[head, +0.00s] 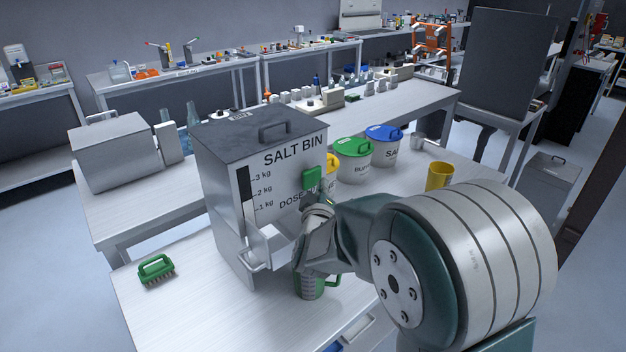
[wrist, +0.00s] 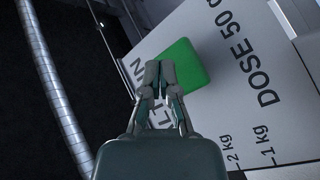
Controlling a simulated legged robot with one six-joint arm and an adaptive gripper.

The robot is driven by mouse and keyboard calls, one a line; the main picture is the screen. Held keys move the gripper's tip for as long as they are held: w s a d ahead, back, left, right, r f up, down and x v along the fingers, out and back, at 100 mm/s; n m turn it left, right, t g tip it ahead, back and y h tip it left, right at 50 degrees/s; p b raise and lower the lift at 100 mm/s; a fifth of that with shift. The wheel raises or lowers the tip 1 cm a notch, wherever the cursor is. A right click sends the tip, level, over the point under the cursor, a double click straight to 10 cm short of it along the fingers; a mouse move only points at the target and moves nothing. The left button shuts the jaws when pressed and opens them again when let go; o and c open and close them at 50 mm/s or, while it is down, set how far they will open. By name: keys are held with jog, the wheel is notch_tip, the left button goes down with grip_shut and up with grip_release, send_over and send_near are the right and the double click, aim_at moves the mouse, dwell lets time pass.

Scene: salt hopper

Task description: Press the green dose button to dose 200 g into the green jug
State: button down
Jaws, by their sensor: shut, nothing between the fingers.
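The grey salt bin (head: 222,190) stands on the near bench, its front marked SALT BIN with a level scale. The green dose button (head: 312,178) is on its front and also shows in the wrist view (wrist: 190,62), beside the words DOSE 50 g. My gripper (head: 318,212) is shut and empty, just below the button in the head view. In the wrist view its fingertips (wrist: 158,72) overlap the button's edge; I cannot tell whether they touch. The green jug (head: 312,288) stands below, at the bin's front, partly hidden by my gripper; its contents are not visible.
A metal chute (head: 268,243) juts from the bin's front beside the jug. A green brush (head: 156,270) lies on the bench to the left. Lidded tubs (head: 352,155) and a yellow cup (head: 439,176) stand behind to the right.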

jog(key=s+d, duration=0.1)
jog(key=s, duration=0.1)
jog(key=s+d, duration=0.1)
jog(key=s, duration=0.1)
jog(key=shift+d, duration=0.4)
dwell(1.7)
jog(key=s+n+t, duration=0.1)
jog(key=n, duration=0.1)
jog(key=s+d+n+t+y, duration=0.1)
jog(key=n+t, duration=0.1)
jog(key=s+d+n+t, duration=0.1)
jog(key=shift+d+f+n+y, duration=0.1)
jog(key=shift+f+n+y, duration=0.1)
jog(key=shift+n+y, duration=0.15)
jog(key=shift+w, duration=0.1)
jog(key=shift+w+a, duration=0.9)
jog(key=shift+w, duration=0.3)
jog(key=shift+w+a, duration=0.85)
jog(key=shift+w, duration=0.3)
jog(key=shift+w+a, duration=0.9)
jog(key=shift+w, duration=0.3)
